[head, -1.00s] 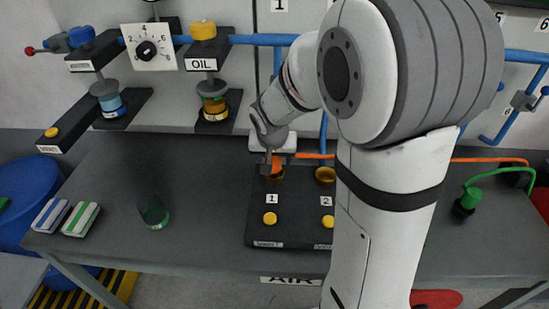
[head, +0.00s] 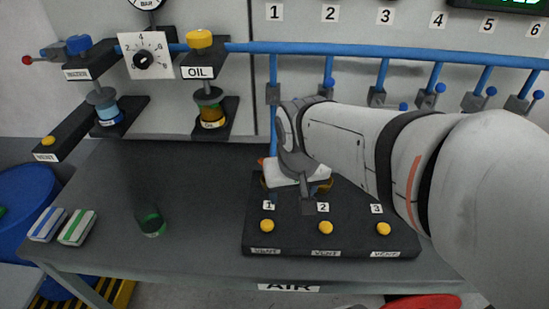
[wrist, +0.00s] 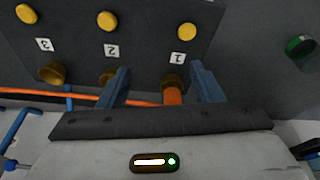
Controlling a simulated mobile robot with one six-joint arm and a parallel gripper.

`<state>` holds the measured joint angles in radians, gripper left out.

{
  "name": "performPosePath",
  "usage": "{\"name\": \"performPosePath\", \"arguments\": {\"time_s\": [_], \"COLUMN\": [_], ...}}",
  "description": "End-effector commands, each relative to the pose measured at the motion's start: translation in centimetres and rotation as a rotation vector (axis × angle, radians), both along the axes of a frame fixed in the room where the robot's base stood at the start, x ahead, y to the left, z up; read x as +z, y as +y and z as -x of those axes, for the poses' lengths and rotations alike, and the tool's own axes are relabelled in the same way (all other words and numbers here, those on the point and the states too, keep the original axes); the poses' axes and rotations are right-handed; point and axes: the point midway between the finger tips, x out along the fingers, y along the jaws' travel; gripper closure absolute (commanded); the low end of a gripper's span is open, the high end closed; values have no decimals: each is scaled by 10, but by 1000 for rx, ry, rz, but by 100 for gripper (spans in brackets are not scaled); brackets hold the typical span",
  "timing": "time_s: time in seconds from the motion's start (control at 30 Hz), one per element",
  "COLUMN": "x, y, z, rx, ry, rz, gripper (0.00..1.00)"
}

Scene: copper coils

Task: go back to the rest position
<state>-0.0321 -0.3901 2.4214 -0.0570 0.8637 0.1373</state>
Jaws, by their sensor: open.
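My gripper (head: 308,205) hangs over the black panel (head: 330,241), above the ports near labels 1 and 2. Its two blue-grey fingers are apart in the wrist view (wrist: 162,84), with nothing clamped between them. An orange plug (wrist: 173,97) with an orange hose (wrist: 60,96) sits at brass port 1 (wrist: 173,80), seen between the fingers close to the right one. A sliver of orange (head: 262,163) shows left of my gripper in the head view. Brass port 3 (wrist: 52,73) is empty. Port 2 (wrist: 108,77) is partly hidden by the left finger.
Yellow vent buttons (head: 326,228) line the panel front. A green cup (head: 151,221) and two striped blocks (head: 77,227) stand left. Blue pipes and valves (head: 377,97) run along the back wall. An oil unit (head: 212,112) stands behind. The table's middle left is clear.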

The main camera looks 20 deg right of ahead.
Motion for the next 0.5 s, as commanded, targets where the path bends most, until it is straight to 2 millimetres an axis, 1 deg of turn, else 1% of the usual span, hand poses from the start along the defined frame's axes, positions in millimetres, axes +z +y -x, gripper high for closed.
{"name": "performPosePath", "arguments": {"time_s": [0.03,0.1,0.17,0.23,0.43,0.5], "x": [-3,-8,-10,-11,-11,-8], "y": [0,0,-1,-1,-1,-1], "z": [15,29,35,39,38,38], "rx": [23,55,70,78,79,79], "ry": [9,23,29,33,33,32], "rz": [-6,-12,-15,-16,-16,-16], "gripper": [41,41,41,41,41,41]}}
